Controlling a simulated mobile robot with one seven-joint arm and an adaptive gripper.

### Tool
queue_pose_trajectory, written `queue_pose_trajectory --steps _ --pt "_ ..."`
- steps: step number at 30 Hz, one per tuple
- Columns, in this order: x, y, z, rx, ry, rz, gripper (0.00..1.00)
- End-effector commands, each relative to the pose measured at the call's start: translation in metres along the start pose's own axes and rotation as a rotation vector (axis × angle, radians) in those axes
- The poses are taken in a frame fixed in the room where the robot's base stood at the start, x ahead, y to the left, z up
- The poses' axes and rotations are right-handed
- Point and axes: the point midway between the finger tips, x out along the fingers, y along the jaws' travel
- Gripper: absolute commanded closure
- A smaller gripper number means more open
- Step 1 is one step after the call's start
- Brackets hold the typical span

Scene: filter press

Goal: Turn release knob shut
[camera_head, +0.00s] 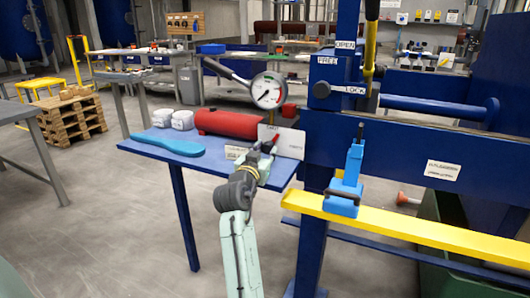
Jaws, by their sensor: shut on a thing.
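My gripper (268,144) is at the right end of the blue side shelf, in front of a white label plate (290,141). Its jaws are shut on a small part there, taken to be the release knob. The jaws largely cover it. A little red (275,136) shows at the fingertips, but I cannot tell whether it is the knob or the finger. The knob's turn position cannot be read. A red cylinder (226,123) lies on the shelf to the left. A round white dial gauge (268,90) stands above my gripper.
The blue shelf (213,160) also holds two white rolls (162,117) and a flat blue piece (168,143). To the right are a blue post (335,75), a yellow bar (420,230) and a blue clamp-like part (348,180).

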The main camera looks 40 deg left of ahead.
Motion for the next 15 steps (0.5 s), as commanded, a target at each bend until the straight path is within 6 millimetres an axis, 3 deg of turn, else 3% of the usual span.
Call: queue_pose_trajectory --steps 8,15 --pt "-0.0001 0.0 -0.0019 -0.058 -0.007 0.001 0.98" --pt "0.0004 0.0001 -0.0037 -0.207 -0.026 0.003 0.98"
